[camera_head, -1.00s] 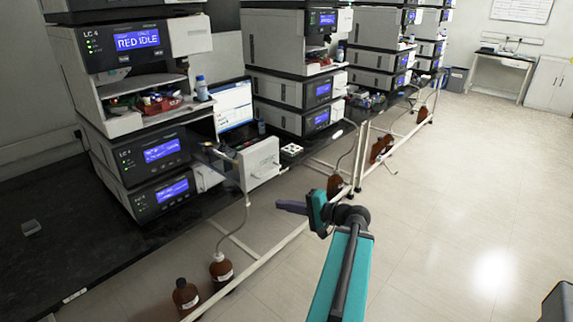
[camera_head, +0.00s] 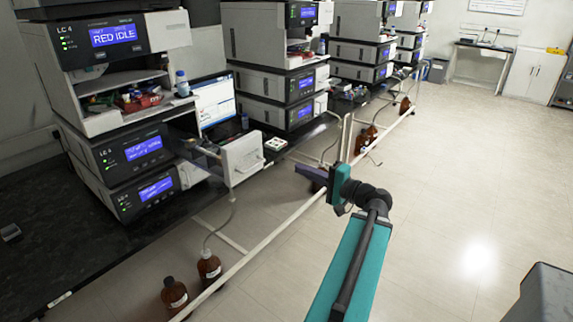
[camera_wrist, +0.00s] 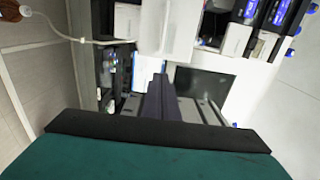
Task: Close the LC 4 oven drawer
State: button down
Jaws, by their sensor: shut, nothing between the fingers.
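The LC 4 stack (camera_head: 108,60) stands at the left of the head view. Its oven drawer (camera_head: 243,158) is pulled out to the right of the lower units, with its white front over the bench edge. My gripper (camera_head: 298,168) is shut and empty, right of the drawer front in the head view, with a visible gap in the picture. In the wrist view the dark fingers of my gripper (camera_wrist: 159,82) are together, pointing up the picture. A white panel (camera_wrist: 172,30) lies beyond them there; I cannot tell surely whether it is the drawer front.
Brown bottles (camera_head: 174,295) stand on the floor below the bench. A white rail (camera_head: 262,243) runs along the bench front. Other stacks (camera_head: 272,60) continue along the bench. A grey box (camera_head: 545,295) is at the lower right. The floor (camera_head: 440,200) on the right is clear.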

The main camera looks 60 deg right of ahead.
jog(key=w+p, duration=0.2)
jog(key=w, duration=1.1)
jog(key=shift+w+d+p, duration=0.35)
jog(key=shift+d, duration=0.1)
